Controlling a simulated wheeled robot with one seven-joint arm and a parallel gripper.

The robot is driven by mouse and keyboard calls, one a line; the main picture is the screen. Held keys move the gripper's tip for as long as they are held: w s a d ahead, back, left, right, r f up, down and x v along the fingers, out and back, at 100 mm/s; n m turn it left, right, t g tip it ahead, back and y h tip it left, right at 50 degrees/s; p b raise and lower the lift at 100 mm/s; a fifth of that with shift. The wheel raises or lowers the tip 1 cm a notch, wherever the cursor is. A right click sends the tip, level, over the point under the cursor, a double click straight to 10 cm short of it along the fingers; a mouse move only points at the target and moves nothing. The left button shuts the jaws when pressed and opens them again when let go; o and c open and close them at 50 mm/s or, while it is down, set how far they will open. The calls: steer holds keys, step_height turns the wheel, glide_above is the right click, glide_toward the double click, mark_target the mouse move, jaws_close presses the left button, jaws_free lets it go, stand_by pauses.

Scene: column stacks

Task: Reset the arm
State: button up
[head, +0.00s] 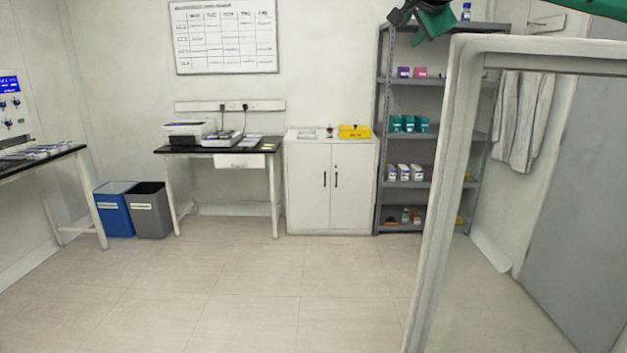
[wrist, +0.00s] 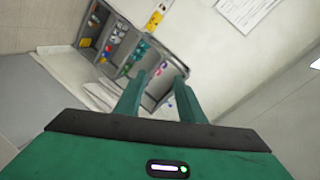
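My gripper (wrist: 160,98) shows in the wrist view as two green fingers standing apart, with nothing between them but the distant wall and shelf. In the head view part of my arm and gripper (head: 425,18) shows at the top edge, dark and green, high in front of the shelf unit. The arm is raised and touches nothing that I can see. The wrist view is tilted, with the room appearing rotated.
A pale upright frame with a clear panel (head: 437,200) stands close on the right. The floor (head: 250,290) in the middle is clear.

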steer(key=s+a+n+t+y, duration=0.1)
steer(key=s+a+n+t, duration=0.2)
steer(key=s, duration=0.8)
steer(key=s+a+n, duration=0.3)
steer(key=s+a, duration=0.2)
steer(key=s, duration=0.6)
steer(key=s+d+f+g+h, duration=0.1)
steer(key=s+d+f+g, duration=0.15)
steer(key=d+f, duration=0.65)
steer(key=s+d+f+g+h, duration=0.15)
steer(key=d+f+g, duration=0.35)
steer(key=f, duration=0.8)
steer(key=s+d+f+g+h, duration=0.1)
steer(key=s+d+f+g, duration=0.15)
steer(key=d+f, duration=0.7)
steer(key=s+d+f+n+g+y, duration=0.1)
steer(key=s+f+g+y, duration=0.3)
steer(key=s+f, duration=1.5)
steer(key=s+g, duration=0.1)
steer(key=g, duration=0.3)
steer(key=shift+s+d+f, duration=0.15)
steer(key=shift+d+f, duration=0.05)
steer(key=shift+d, duration=0.15)
